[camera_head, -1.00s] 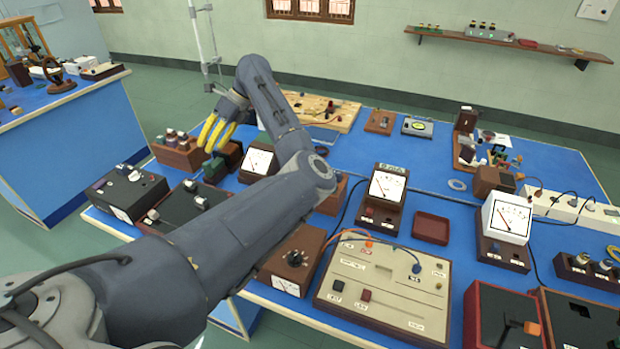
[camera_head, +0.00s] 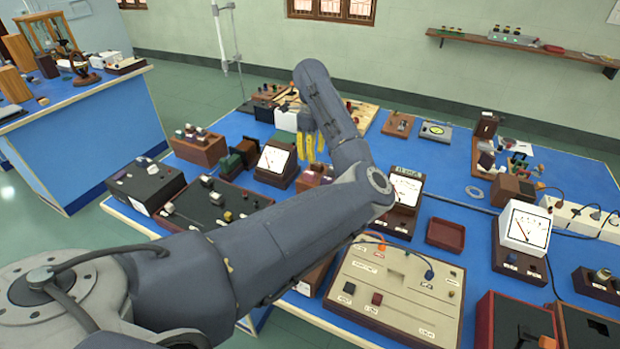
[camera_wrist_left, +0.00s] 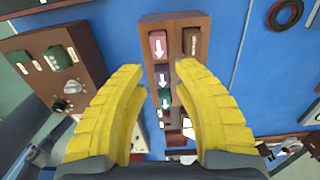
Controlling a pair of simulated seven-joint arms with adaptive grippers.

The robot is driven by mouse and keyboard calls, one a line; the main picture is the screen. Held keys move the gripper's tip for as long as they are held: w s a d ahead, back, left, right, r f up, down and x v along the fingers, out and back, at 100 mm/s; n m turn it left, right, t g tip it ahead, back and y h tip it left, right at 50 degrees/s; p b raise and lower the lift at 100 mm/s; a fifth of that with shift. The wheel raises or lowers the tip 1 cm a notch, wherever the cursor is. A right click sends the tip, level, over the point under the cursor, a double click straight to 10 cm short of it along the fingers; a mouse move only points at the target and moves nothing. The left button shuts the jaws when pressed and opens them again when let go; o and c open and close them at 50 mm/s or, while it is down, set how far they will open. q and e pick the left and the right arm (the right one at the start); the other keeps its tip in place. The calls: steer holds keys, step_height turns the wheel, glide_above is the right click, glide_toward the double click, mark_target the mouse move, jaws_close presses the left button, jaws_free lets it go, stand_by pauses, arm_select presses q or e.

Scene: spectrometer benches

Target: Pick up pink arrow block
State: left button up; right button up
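The pink arrow block (camera_wrist_left: 158,46) has a white arrow and sits at the far left end of a brown holder (camera_wrist_left: 149,62) in the left wrist view. Purple (camera_wrist_left: 162,76) and teal (camera_wrist_left: 166,98) arrow blocks follow it in the same column. A brown arrow block (camera_wrist_left: 191,42) is beside it on the right. My left gripper (camera_head: 310,147) points down over the bench in the head view. Its yellow fingers (camera_wrist_left: 157,68) are apart, on either side of the holder in the picture, with nothing between them. In the head view my arm partly hides the holder. My right gripper is out of view.
A white-faced meter (camera_head: 274,160) stands left of the holder and another meter (camera_head: 405,190) stands to its right. A wooden block box (camera_head: 198,150) is farther left.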

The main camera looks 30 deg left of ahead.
mark_target(311, 173)
arm_select(q)
steer(key=shift+a+f, duration=0.1)
steer(key=shift+f, duration=4.65)
jaws_close()
